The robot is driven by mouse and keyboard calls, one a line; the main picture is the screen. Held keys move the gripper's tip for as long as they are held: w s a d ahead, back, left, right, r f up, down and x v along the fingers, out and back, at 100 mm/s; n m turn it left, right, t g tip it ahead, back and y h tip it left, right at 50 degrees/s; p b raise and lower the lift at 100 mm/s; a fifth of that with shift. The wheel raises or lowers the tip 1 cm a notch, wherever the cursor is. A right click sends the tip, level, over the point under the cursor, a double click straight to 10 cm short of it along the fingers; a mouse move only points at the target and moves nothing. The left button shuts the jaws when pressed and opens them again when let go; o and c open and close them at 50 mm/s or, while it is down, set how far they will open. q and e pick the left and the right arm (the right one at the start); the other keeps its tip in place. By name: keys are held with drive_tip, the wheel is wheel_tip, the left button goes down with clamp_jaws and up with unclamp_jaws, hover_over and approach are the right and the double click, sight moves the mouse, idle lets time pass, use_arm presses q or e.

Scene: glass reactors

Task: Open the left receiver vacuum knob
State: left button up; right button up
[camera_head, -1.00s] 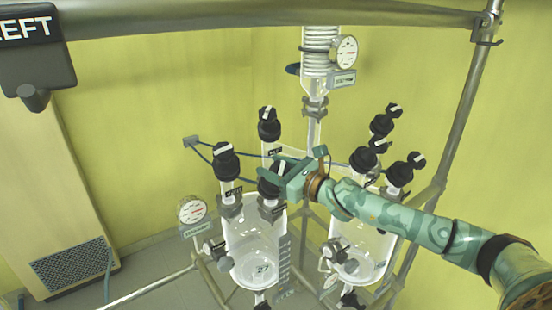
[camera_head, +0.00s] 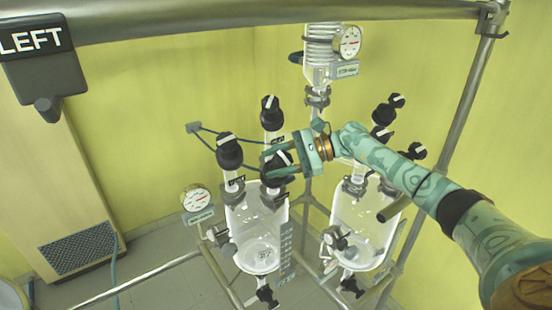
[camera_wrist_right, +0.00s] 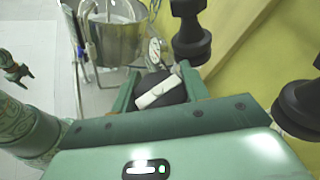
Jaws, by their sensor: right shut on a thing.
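The left glass receiver (camera_head: 257,238) stands in the middle of the head view with several black knobs on its top necks. My right gripper (camera_head: 279,164) is shut on the front right one of these, a black knob with a white bar (camera_head: 272,180). In the right wrist view the knob's white bar (camera_wrist_right: 158,92) lies slanted between the two green fingers (camera_wrist_right: 158,90). The wording on the small neck labels is too small to read. A small dark green shape (camera_wrist_right: 14,68) at the wrist view's left edge may be my left gripper; its jaws are unclear.
Other black knobs stand close by on the same receiver, at left (camera_head: 229,152) and behind (camera_head: 271,113). The right glass receiver (camera_head: 362,225) stands under my right arm. A pressure gauge (camera_head: 196,199) is at left. A metal rail (camera_head: 270,18) crosses the top.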

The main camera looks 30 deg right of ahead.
sight(289, 155)
drive_tip(key=n+g+p, duration=0.1)
drive_tip(key=n+g, duration=0.1)
drive_tip(key=n+g+p, duration=0.1)
drive_tip(key=n+g, duration=0.1)
drive_tip(key=shift+s+a+r+h, duration=0.1)
drive_tip(key=shift+s+h, duration=0.05)
drive_tip(key=shift+h, duration=0.15)
drive_tip(key=shift+s+f+n+g+h+p, duration=0.2)
drive_tip(key=shift+n+g+h+p, duration=0.1)
drive_tip(key=shift+n+g+p, duration=0.6)
drive_tip(key=shift+f, duration=0.1)
drive_tip(key=o, duration=1)
drive_tip(key=b+v, duration=0.2)
drive_tip(key=v, duration=0.4)
drive_tip(key=shift+w, duration=0.15)
drive_tip(key=shift+d+r+b, duration=0.35)
drive_tip(key=shift+d+r, duration=0.05)
drive_tip(key=shift+d, duration=0.2)
